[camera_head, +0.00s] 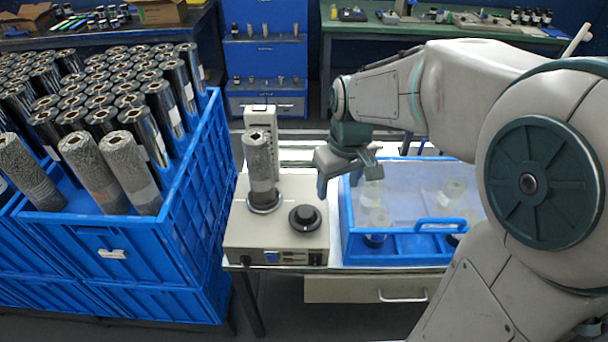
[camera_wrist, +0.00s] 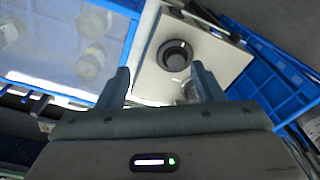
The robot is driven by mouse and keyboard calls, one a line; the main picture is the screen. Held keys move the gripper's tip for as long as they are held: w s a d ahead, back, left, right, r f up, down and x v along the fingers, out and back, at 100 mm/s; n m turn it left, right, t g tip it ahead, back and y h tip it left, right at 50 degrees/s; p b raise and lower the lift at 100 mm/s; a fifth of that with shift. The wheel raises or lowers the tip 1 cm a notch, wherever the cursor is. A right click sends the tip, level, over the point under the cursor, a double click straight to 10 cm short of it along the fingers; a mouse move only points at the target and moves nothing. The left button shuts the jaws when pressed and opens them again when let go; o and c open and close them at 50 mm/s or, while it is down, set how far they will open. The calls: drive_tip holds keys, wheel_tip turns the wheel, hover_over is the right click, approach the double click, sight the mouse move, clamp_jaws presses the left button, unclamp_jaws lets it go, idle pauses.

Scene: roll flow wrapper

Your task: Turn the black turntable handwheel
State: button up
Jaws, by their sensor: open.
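The black turntable handwheel (camera_head: 305,217) sits on top of the beige wrapper machine (camera_head: 250,235), near its front right. In the wrist view the handwheel (camera_wrist: 174,55) lies beyond my fingertips, roughly between their lines. A grey speckled roll (camera_head: 259,165) stands upright on the machine's round plate, left of the handwheel. My gripper (camera_head: 347,180) is above and to the right of the handwheel, apart from it, over the left edge of the blue tray. Its two fingers (camera_wrist: 163,76) are spread, with nothing held between them.
A large blue crate (camera_head: 180,255) full of upright rolls stands to the left. The worktable has a drawer (camera_head: 365,290) below. A blue rack (camera_head: 265,65) and green bench are behind.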

sight(305, 212)
drive_tip(key=w+a+f+n+g+p, duration=0.1)
drive_tip(key=w+a+f+n+p, duration=0.15)
drive_tip(key=w+a, duration=0.4)
drive_tip(key=shift+n+h, duration=0.3)
drive_tip(key=shift+n, duration=0.15)
wheel_tip(305, 212, down, 14)
drive_tip(key=c, duration=1)
